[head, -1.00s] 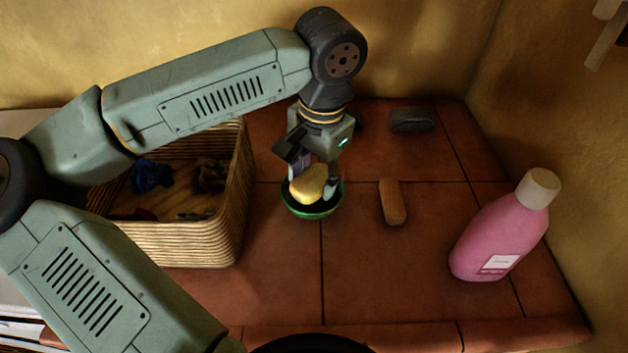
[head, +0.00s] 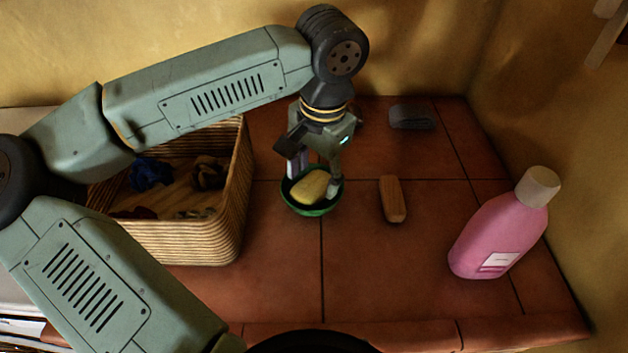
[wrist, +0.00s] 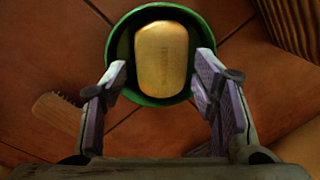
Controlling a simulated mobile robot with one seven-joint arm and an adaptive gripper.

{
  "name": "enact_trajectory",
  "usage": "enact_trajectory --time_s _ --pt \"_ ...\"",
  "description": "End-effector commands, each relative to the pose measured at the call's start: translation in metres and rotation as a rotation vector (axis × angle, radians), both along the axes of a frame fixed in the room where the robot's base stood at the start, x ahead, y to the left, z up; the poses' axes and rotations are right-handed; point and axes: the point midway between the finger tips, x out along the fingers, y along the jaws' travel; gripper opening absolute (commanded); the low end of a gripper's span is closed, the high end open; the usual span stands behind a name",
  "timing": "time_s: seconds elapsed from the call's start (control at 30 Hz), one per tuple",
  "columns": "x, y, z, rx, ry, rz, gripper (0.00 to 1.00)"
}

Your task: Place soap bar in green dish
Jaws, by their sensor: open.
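The yellow soap bar (head: 311,187) lies inside the round green dish (head: 306,211) on the tiled counter. In the wrist view the soap bar (wrist: 162,58) lies within the rim of the green dish (wrist: 150,101). My gripper (head: 316,178) is open over the dish, with its fingertips low at the dish's rim. In the wrist view the fingers of my gripper (wrist: 161,82) stand apart on either side of the soap, with gaps between them and the bar.
A wicker basket (head: 190,243) with dark cloth-like items stands left of the dish. A wooden brush (head: 393,199) lies to the right, and a dark grey block (head: 411,117) sits behind it. A pink bottle (head: 500,237) stands at the right. The counter's front middle is clear.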

Motion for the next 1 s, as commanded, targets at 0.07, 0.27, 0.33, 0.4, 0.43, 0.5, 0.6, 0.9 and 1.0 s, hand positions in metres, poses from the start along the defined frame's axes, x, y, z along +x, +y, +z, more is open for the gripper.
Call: enact_trajectory --time_s 0.07,0.27,0.33,0.4,0.43,0.5,0.6,0.9,1.0 --pt "0.0 -0.001 0.016 0.001 -0.003 0.0 0.54" --pt "-0.003 -0.005 0.059 -0.001 -0.004 0.0 0.54" --pt "-0.004 -0.006 0.071 -0.001 -0.001 -0.001 0.54" --pt "-0.005 -0.006 0.081 0.001 -0.001 0.001 0.54" --pt "-0.005 -0.006 0.084 -0.001 -0.001 0.0 0.54" --pt "-0.006 -0.007 0.09 -0.001 0.001 0.0 0.54" --pt "-0.006 -0.007 0.094 0.0 0.001 0.0 0.54" --pt "-0.007 -0.007 0.095 0.0 0.001 0.0 0.54" --pt "-0.007 -0.007 0.095 0.0 0.001 0.0 0.54"
